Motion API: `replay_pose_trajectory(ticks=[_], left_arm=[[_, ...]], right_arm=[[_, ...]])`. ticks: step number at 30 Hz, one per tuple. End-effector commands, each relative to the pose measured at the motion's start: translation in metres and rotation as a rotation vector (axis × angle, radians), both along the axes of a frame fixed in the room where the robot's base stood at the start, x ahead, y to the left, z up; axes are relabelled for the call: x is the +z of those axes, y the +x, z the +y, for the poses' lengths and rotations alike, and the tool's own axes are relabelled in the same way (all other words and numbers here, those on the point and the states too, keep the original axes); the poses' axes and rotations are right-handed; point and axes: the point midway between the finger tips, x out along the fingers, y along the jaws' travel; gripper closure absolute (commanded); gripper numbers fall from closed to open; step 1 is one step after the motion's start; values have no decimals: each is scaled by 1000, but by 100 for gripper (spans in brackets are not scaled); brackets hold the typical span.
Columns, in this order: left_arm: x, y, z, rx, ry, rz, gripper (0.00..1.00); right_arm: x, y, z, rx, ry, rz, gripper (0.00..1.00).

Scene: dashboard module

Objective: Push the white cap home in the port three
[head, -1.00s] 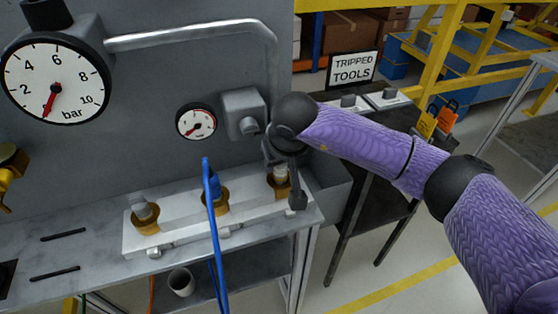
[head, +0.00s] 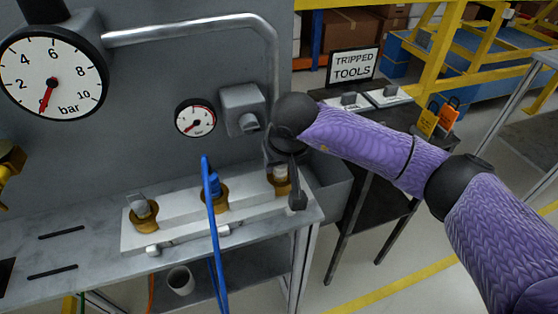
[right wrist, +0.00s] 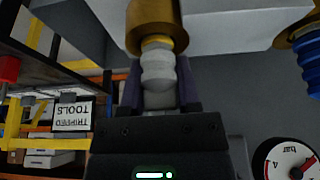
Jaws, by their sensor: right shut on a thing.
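The white cap (right wrist: 158,70) is ribbed and sits between the fingers of my right gripper (right wrist: 159,92), which is shut on it. Its far end meets the brass port (right wrist: 154,22) in the right wrist view; I cannot tell how deep it sits. In the head view the cap (head: 281,170) shows at the rightmost brass port (head: 279,187) of the pale block, partly hidden by my dark right gripper (head: 281,161). I see no number on the port.
The pale block (head: 180,231) stands on the bench. Its middle port holds a blue plug (head: 214,186), with a blue hose (head: 211,225) close by. The left port holds a pale fitting (head: 137,203). A grey wall box (head: 243,108) is close behind my gripper.

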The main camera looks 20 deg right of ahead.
Motion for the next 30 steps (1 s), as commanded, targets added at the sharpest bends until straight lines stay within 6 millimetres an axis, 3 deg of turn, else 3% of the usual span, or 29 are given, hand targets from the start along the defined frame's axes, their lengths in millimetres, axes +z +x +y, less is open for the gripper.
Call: replay_pose_trajectory(ticks=[22,23,28,30], left_arm=[[-4,2,-3,2,-5,-3,41],[-4,2,-3,2,-5,-3,41],[-4,2,-3,2,-5,-3,41],[-4,2,-3,2,-5,-3,41]], right_arm=[[-5,0,0,0,0,1,100],[-5,0,0,0,0,1,57],[-5,0,0,0,0,1,21],[-5,0,0,0,0,1,18]])
